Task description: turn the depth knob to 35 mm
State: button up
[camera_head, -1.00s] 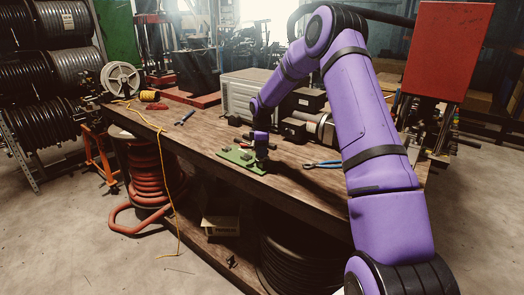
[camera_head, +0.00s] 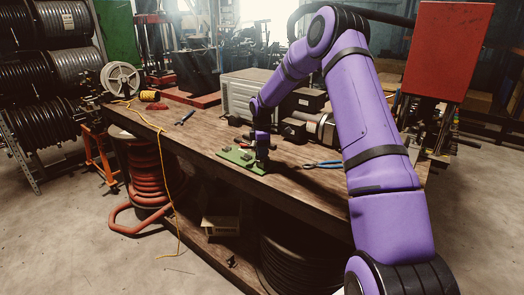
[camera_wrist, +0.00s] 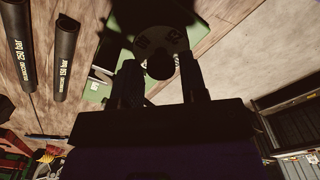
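The green plate (camera_head: 238,159) of the crimper fixture lies near the front edge of the wooden bench in the head view. It also shows below my gripper in the wrist view (camera_wrist: 93,85). A dark round knob (camera_wrist: 160,66) is in front of the dial. My gripper (camera_wrist: 159,68) has one finger on each side of the knob, fingers apart. Whether they touch it is too dark to tell. In the head view my gripper (camera_head: 262,155) is low over the plate's right end. The dial reading is not legible.
Blue-handled pliers (camera_head: 322,164) lie right of the plate. A large grey machine (camera_head: 246,94) stands behind it on the bench (camera_head: 205,145). The bench left of the plate is mostly clear.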

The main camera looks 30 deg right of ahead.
notch_tip(320, 180, up, 11)
jog(key=shift+f, duration=0.15)
dwell(0.5)
dwell(0.4)
jog(key=s+a+r+m+t+h, duration=0.1)
jog(key=s+a+r+m, duration=0.2)
jog(key=s+a+r, duration=0.55)
jog(key=s+a+r+m+t, duration=0.1)
jog(key=s+a+r+m, duration=0.3)
jog(key=s+r, duration=0.65)
jog(key=s+a+m+t, duration=0.1)
jog(key=s+a+m, duration=0.1)
jog(key=s, duration=1.1)
jog(key=s+a+f+m+t+y, duration=0.1)
jog(key=s+a+m+t, duration=0.1)
jog(key=s, duration=1.1)
jog(key=shift+s+a+m, duration=0.2)
jog(key=shift+a+m, duration=0.65)
jog(key=shift+m, duration=0.15)
